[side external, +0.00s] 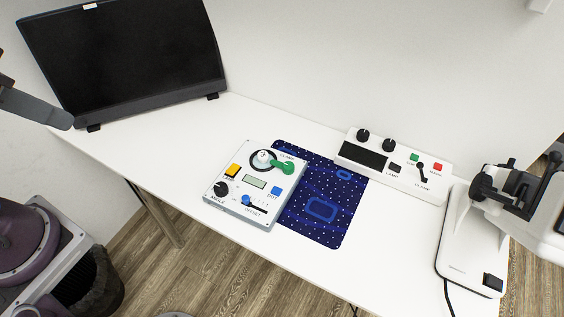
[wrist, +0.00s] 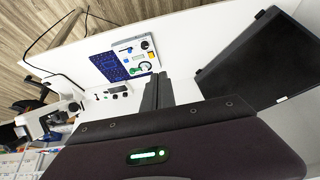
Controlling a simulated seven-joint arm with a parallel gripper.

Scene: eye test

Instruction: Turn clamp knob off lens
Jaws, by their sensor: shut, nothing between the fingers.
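The green clamp knob (side external: 285,167), an arm with a round end, sits at the top of a white control panel (side external: 213,208) marked CLAMP. Its left end meets a dark ring holding a white round part (side external: 263,156), apparently the lens; I cannot tell how much the knob overlaps it. My gripper (wrist: 158,78) is shut and empty, well away from the panel. A grey part of it appears at the left edge of the side view (side external: 66,121).
The panel overlaps a dark blue patterned mat (side external: 325,240) on the white table (side external: 150,140). A white switch box (side external: 440,186) with another CLAMP lever stands behind. A white instrument (side external: 465,265) is at right, a black monitor (side external: 130,50) at left. The table between monitor and panel is clear.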

